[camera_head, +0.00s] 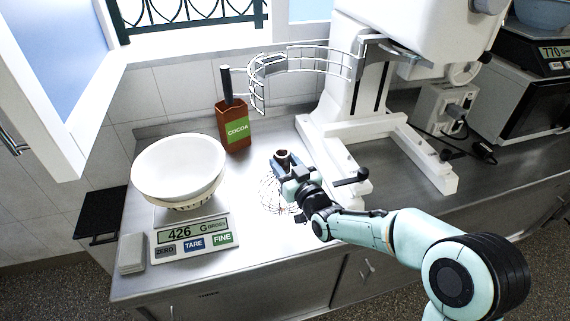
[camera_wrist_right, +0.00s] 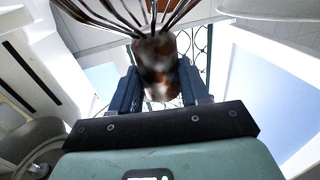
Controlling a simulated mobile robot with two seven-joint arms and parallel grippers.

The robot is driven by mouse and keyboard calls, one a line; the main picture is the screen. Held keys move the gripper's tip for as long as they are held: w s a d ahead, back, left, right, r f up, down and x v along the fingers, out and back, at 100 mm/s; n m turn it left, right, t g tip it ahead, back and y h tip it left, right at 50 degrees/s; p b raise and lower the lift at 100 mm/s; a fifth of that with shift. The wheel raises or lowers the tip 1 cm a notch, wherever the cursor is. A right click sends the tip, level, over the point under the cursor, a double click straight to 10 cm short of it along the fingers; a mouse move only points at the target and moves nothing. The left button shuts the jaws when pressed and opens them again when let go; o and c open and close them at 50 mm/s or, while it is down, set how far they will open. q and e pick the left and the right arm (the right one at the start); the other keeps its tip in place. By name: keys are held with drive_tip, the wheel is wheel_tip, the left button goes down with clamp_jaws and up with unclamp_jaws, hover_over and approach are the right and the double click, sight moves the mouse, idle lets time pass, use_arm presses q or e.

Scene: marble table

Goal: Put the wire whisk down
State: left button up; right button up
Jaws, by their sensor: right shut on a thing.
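The wire whisk (camera_head: 270,192) is at the middle of the steel counter in the head view, its wire loops by the counter surface and its brown handle end pointing up. Whether the wires touch the counter I cannot tell. My right gripper (camera_head: 284,163) is shut on the whisk's handle. In the right wrist view the brown handle (camera_wrist_right: 157,66) sits between the two blue fingers of the gripper (camera_wrist_right: 160,88), with the wires spreading toward the top edge. My left gripper is not in view.
A white bowl (camera_head: 178,165) stands on a scale (camera_head: 193,240) reading 426, left of the whisk. A large white mixer (camera_head: 350,100) with a wire guard is at the back right. Bare counter (camera_head: 262,245) lies in front.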

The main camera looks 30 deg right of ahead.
drive_tip(key=shift+f, duration=0.1)
drive_tip(key=o, duration=1.3)
drive_tip(key=shift+r, duration=0.2)
drive_tip(key=s+b, duration=0.1)
drive_tip(key=s, duration=1.1)
drive_tip(key=shift+a, duration=0.25)
drive_tip(key=shift+f, duration=0.1)
